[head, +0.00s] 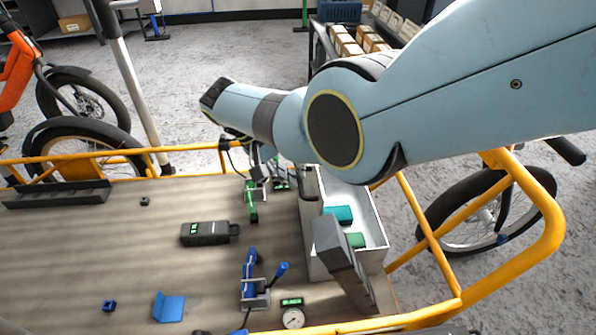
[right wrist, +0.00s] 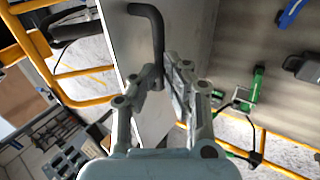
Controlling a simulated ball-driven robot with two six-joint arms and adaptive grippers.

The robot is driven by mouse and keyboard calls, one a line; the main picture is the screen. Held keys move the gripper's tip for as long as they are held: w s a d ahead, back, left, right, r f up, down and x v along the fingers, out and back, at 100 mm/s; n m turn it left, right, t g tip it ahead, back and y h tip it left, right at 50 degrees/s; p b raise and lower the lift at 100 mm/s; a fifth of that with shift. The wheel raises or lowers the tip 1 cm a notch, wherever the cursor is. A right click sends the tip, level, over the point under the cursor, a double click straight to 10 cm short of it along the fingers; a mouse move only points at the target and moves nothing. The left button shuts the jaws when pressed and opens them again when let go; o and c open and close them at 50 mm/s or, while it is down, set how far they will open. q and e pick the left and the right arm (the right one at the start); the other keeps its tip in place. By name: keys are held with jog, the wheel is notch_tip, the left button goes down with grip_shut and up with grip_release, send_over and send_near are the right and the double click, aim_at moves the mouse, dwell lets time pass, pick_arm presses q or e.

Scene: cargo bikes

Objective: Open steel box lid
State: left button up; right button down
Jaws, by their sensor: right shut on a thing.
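The steel box (head: 374,229) stands at the right end of the wooden cargo deck in the head view. Its white inside shows, with a teal block (head: 338,214) and a green block (head: 356,240) in it. A grey panel, seemingly its lid, stands up along the box's left side in the head view (head: 310,190). In the right wrist view this panel (right wrist: 187,28) carries a bent black handle (right wrist: 154,30). My right gripper (right wrist: 164,82) is shut on the handle's end. In the head view my arm partly hides it. My left gripper is not in view.
A dark grey slab (head: 343,262) leans across the box's front left. Green (head: 251,202) and blue (head: 249,272) clamps, a gauge (head: 293,318) and a black device (head: 206,233) lie left of the box. Yellow rails (head: 430,238) edge the deck.

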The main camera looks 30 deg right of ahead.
jog(key=shift+s+f, duration=0.45)
jog(key=shift+f, duration=0.4)
jog(key=c, duration=1.7)
grip_release()
jog(key=o, duration=0.3)
jog(key=shift+w+d+f, duration=0.2)
jog(key=shift+d+f, duration=0.05)
jog(key=v, duration=1.2)
jog(key=shift+w+a+r, duration=0.1)
jog(key=shift+r, duration=0.15)
